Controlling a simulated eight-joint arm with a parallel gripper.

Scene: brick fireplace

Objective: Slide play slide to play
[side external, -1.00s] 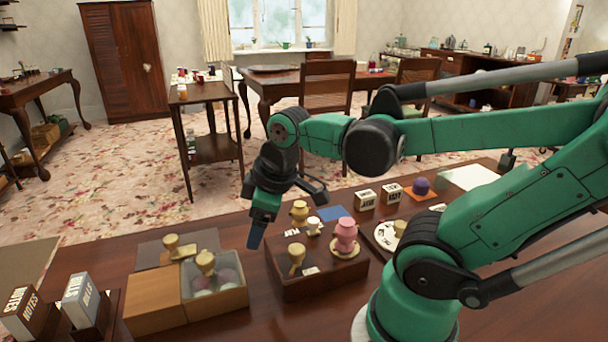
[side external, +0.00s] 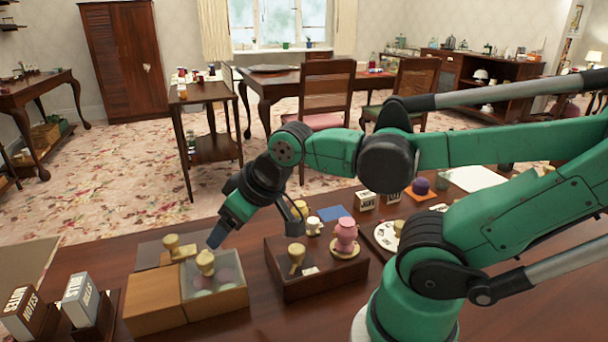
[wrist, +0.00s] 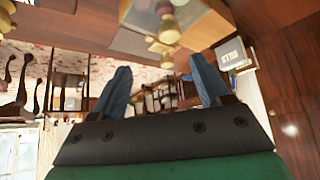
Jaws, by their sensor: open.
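A box with a plain wood half (side external: 152,302) and a clear-topped half (side external: 232,285) stands at the front left. A yellow knob (side external: 205,263) stands on its clear top, and round pinkish things show inside. A dark wood box (side external: 320,280) beside it has a yellow handle (side external: 296,257) and a pink knob (side external: 345,235) on top. I cannot read a play label on any slide. My gripper (side external: 217,238) is tilted just behind and above the clear-topped half, close to its yellow knob. In the wrist view, my gripper (wrist: 162,88) is open and empty, with a yellow knob (wrist: 168,30) beyond the fingers.
Another yellow knob (side external: 171,245) stands on a dark panel behind the left box. Lettered blocks (side external: 88,300) stand at the far left. A white dial (side external: 386,236) and a purple knob (side external: 420,186) lie to the right. The table's front right is occupied by my base.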

